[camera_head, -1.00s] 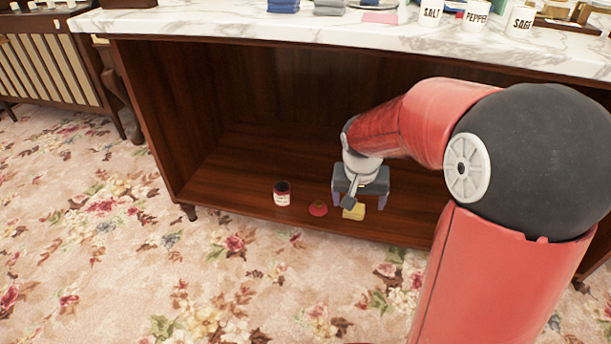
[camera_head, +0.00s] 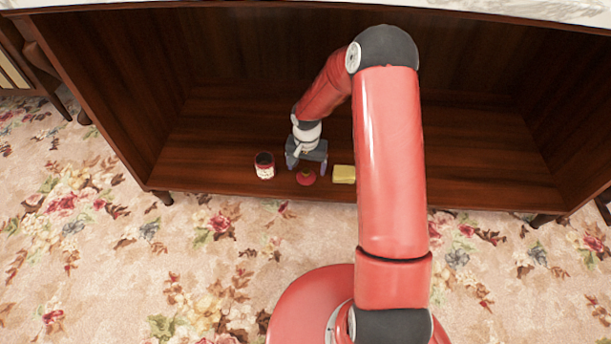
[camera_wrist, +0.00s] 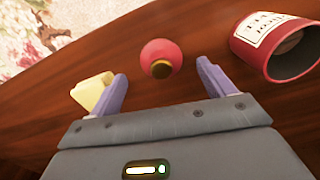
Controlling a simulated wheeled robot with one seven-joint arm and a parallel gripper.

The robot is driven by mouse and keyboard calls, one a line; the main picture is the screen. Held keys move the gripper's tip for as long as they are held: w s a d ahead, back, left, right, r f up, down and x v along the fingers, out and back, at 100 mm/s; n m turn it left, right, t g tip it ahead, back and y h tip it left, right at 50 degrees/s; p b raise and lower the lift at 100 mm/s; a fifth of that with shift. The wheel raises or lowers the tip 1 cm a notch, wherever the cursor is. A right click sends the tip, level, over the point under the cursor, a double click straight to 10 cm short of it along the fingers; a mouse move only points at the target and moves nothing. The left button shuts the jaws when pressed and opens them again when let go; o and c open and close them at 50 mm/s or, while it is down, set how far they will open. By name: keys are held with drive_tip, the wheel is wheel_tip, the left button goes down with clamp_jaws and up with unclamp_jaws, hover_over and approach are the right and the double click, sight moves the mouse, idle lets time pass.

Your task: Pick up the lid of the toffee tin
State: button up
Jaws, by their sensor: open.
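The lid (camera_head: 306,178) is a small round red disc with a dark gold knob, lying on the cabinet's bottom shelf. The open toffee tin (camera_head: 265,166), dark red with a white label, stands to its left. My gripper (camera_head: 306,166) is open and empty, just behind the lid in the head view. In the wrist view, the lid (camera_wrist: 161,58) lies ahead of the gap between my two purple fingers (camera_wrist: 162,88), with the knob towards me. The tin (camera_wrist: 275,45) shows at the upper right, its mouth open. I cannot tell my fingers' exact height above the shelf.
A yellow block (camera_head: 344,174) lies right of the lid; it also shows beside my left finger in the wrist view (camera_wrist: 92,90). The wooden shelf (camera_head: 460,180) is clear to the right. A marble top (camera_head: 480,8) overhangs it. Flowered carpet lies in front.

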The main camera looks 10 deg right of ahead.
sight(306, 171)
wheel_tip(306, 171, down, 3)
drive_tip(key=shift+w+f, duration=0.1)
drive_tip(key=shift+c, duration=0.3)
drive_tip(key=c, duration=1)
